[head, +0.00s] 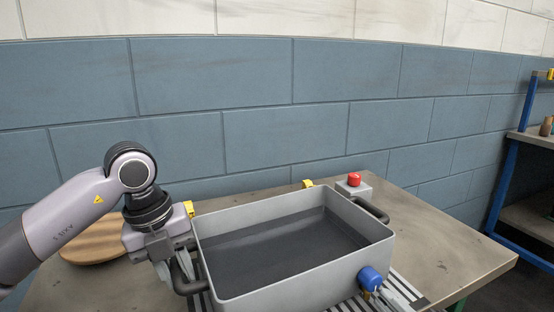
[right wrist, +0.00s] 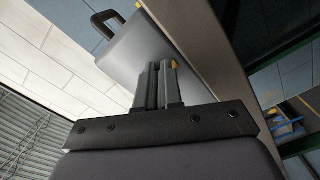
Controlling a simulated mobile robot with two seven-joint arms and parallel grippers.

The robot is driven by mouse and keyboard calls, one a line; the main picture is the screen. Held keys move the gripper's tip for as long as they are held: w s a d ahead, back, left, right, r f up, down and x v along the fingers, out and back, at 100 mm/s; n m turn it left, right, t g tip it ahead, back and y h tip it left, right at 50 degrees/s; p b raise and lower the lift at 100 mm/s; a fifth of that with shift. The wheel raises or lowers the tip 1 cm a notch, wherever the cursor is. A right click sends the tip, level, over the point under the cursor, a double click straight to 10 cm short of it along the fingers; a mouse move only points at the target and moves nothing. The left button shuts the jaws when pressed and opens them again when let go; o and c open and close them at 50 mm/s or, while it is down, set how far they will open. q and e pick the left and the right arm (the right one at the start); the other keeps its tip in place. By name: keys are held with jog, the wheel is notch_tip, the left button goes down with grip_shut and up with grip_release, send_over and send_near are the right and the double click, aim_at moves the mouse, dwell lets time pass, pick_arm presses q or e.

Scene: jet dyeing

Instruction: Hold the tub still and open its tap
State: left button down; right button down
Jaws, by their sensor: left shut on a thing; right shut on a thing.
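The grey tub (head: 295,278) sits on the table, open at the top, with dark liquid or a dark floor inside. My left gripper (head: 176,268) is shut on the tub's black left handle (head: 186,282). The blue tap (head: 371,278) is on the tub's front wall near the right corner. My right gripper (head: 388,293) is shut at the tap, its fingers just right of the blue part. In the right wrist view its fingers (right wrist: 158,72) are close together beside the tub wall (right wrist: 155,45). The tap's gripped part is mostly hidden there.
The table (head: 440,235) has free room to the right. A red button on a grey box (head: 356,187) stands behind the tub. A round wooden board (head: 92,242) lies at the left. Yellow clips (head: 308,183) stand by the tub's rim. A blue-framed shelf (head: 510,170) is far right.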

jog(key=shift+s+a+r, duration=0.1)
jog(key=shift+a+r, duration=0.1)
jog(key=shift+r, duration=0.25)
jog(key=shift+d+r, duration=0.2)
jog(key=shift+r, duration=0.35)
jog(key=shift+d, duration=0.1)
dwell(0.3)
jog(key=shift+w+d, duration=0.2)
jog(key=shift+d, duration=0.2)
jog(key=shift+v, duration=2.95)
jog(key=shift+d, duration=0.15)
